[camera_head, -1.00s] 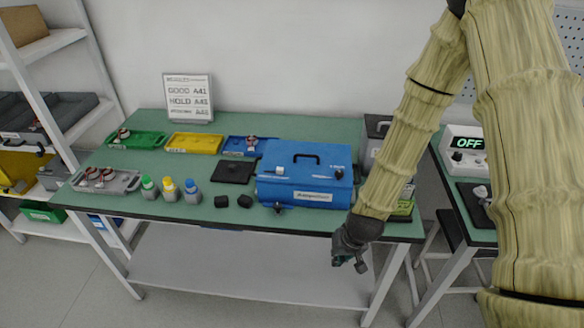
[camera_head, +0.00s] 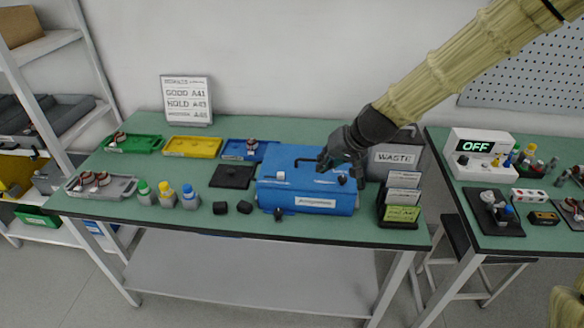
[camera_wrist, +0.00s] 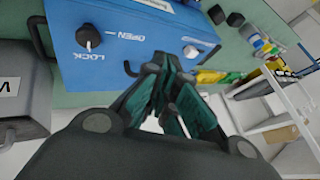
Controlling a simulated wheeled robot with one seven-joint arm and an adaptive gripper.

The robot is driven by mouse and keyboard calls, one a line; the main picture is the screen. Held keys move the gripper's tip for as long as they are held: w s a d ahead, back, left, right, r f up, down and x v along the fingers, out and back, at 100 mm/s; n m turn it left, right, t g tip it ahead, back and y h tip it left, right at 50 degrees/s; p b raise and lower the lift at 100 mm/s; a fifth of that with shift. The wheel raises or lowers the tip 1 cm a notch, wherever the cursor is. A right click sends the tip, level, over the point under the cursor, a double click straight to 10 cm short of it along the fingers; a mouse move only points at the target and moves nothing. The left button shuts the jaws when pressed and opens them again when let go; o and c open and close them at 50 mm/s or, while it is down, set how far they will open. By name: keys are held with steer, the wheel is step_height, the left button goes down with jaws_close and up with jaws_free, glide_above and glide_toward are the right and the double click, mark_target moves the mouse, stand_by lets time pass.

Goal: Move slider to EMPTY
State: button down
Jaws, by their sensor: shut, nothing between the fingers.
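A blue box (camera_head: 307,199) with a black top handle (camera_head: 307,160) stands near the table's front edge. On its sloped front are a small white block (camera_head: 281,176) at left, perhaps the slider, and a dark knob (camera_head: 342,180) at right. The wrist view shows this white piece (camera_wrist: 190,51) and a knob (camera_wrist: 88,38) between the words OPEN and LOCK. I cannot read EMPTY anywhere. My gripper (camera_head: 330,166) is shut and empty, above the box's right part; in the wrist view its fingers (camera_wrist: 162,72) are close to the handle.
A grey WASTE bin (camera_head: 405,157) and a card rack (camera_head: 400,208) stand right of the box. Green (camera_head: 135,143), yellow (camera_head: 193,146) and blue (camera_head: 246,149) trays lie behind left. Three capped bottles (camera_head: 167,196) and a black pad (camera_head: 233,175) are left.

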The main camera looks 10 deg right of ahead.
mark_target(281, 176)
steer(key=shift+w+r, duration=0.25)
steer(key=shift+r, duration=0.35)
steer(key=shift+f, duration=0.15)
steer(key=shift+p+x, duration=1.05)
steer(key=shift+x, duration=3.75)
steer(key=shift+w+a+p, duration=0.25)
steer(key=shift+a, duration=0.45)
steer(key=shift+w+a+p, duration=0.2)
steer(key=shift+a+p, duration=0.1)
steer(key=shift+a, duration=0.35)
steer(key=shift+w+a+p, duration=0.25)
steer(key=shift+a, duration=0.45)
